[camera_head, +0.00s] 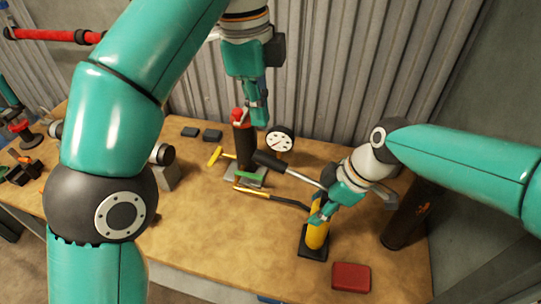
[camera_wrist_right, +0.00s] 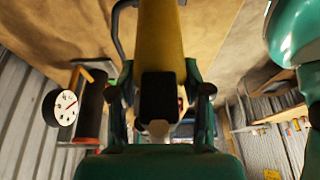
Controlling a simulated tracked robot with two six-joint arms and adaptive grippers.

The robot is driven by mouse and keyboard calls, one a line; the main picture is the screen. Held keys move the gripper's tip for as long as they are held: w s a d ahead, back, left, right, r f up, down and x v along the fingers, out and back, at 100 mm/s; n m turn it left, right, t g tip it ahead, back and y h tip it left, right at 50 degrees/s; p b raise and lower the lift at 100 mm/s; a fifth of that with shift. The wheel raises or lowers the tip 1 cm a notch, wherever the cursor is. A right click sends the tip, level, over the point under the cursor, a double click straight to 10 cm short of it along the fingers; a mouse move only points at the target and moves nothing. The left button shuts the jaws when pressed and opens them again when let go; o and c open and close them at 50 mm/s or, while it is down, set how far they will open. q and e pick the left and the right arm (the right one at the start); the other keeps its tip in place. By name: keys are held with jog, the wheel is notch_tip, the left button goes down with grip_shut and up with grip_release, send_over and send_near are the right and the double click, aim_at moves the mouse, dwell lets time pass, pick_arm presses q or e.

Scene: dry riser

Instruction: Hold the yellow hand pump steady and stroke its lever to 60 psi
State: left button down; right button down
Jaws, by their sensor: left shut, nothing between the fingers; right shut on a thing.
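The yellow hand pump (camera_head: 318,236) stands on its black base (camera_head: 312,252) at the right front of the bench. My right gripper (camera_head: 322,211) is shut on the upper part of its body. In the right wrist view the yellow body (camera_wrist_right: 161,40) runs between the fingers (camera_wrist_right: 160,105). The pump's lever, a metal rod with a black grip (camera_head: 271,160), slants up to the left. My left gripper (camera_head: 259,118) is shut and empty, above and apart from the grip. A round white gauge (camera_head: 280,140) stands behind the lever; its reading is too small to tell.
A dark cylinder with a red top (camera_head: 238,118) stands left of the gauge. A red box (camera_head: 351,277) lies right of the pump. A brown cylinder (camera_head: 405,220) stands at the right edge. The bench's front middle is clear.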

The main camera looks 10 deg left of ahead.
aim_at(265, 155)
pick_arm(q)
jog(key=shift+d+f, duration=0.15)
jog(key=shift+d, duration=0.05)
dwell(0.3)
jog(key=shift+d+f, duration=0.15)
jog(key=shift+f, duration=1.6)
jog(key=shift+d+f, duration=0.15)
jog(key=shift+f, duration=1.65)
jog(key=shift+f, duration=2.15)
